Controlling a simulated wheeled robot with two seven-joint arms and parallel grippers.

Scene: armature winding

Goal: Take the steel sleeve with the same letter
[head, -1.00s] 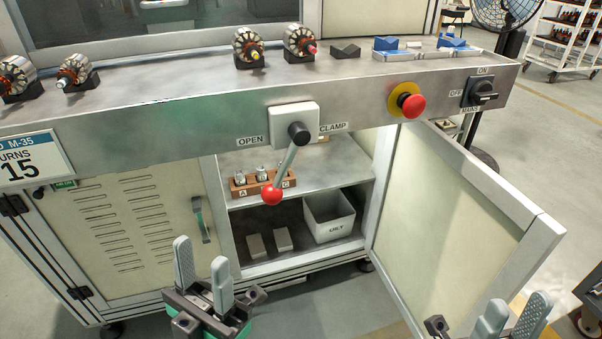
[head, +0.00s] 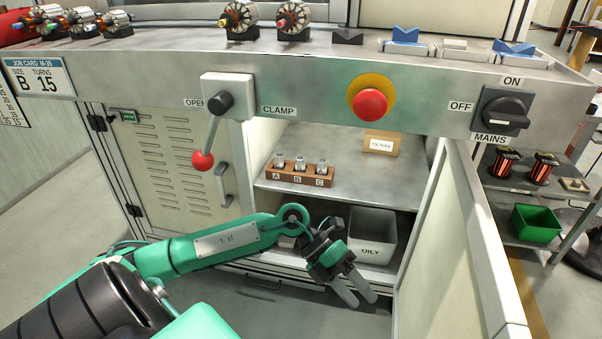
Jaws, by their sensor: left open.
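The job card (head: 36,77) at the left of the bench front reads size B, turns 15. Inside the open cabinet, a brown wooden rack (head: 327,183) on the upper shelf holds three steel sleeves above the letters A, B and C. The A sleeve (head: 279,160) is at left, the B sleeve (head: 300,164) in the middle, the C sleeve (head: 321,167) at right. My left gripper (head: 360,297) is open and empty, low in front of the cabinet by the lower compartment, below and right of the rack. My right gripper is out of view.
The cabinet door (head: 463,245) stands open at right. A grey bin marked OILY (head: 372,250) is in the lower compartment. A small box (head: 381,143) sits deeper on the upper shelf. The red-knobbed clamp lever (head: 208,140) hangs left of the opening, under the bench edge.

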